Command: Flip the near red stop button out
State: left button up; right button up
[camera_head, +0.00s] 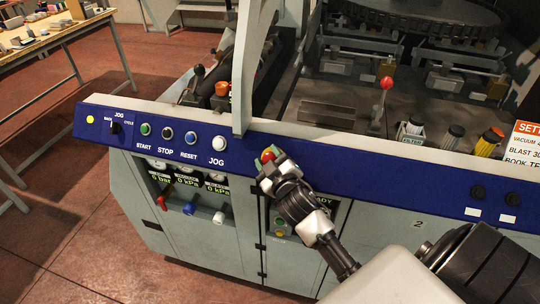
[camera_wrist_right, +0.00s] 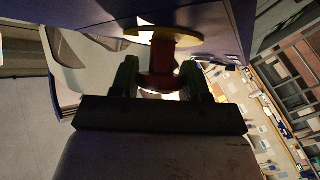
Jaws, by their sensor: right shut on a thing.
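The red stop button (camera_head: 269,153) is on the blue front panel (camera_head: 340,164) of the machine, right of the white JOG button. My right gripper (camera_head: 268,165) is at it and partly covers it. In the right wrist view, the red button (camera_wrist_right: 162,56) stands out from a round yellow plate (camera_wrist_right: 185,34) on the blue panel. The two fingers of my right gripper (camera_wrist_right: 158,76) are on either side of the red button, shut on it. My left gripper is not in view.
START, STOP, RESET and JOG buttons (camera_head: 219,143) sit left of my gripper. An upright grey post (camera_head: 243,70) rises just behind the panel. Red, blue and white handles (camera_head: 189,208) stick out below. A red-knobbed lever (camera_head: 386,84) stands behind the panel.

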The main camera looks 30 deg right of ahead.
jog(key=shift+a, duration=0.1)
jog(key=o, duration=1.3)
jog(key=shift+s+r, duration=0.1)
jog(key=shift+s, duration=0.05)
jog(key=shift+s+a, duration=0.1)
jog(key=shift+s, duration=0.2)
jog(key=s+b, duration=0.1)
jog(key=s, duration=0.2)
jog(key=s+a, duration=0.1)
jog(key=s, duration=0.2)
jog(key=s+a+b, duration=0.1)
jog(key=s, duration=0.3)
jog(key=shift+b, duration=0.3)
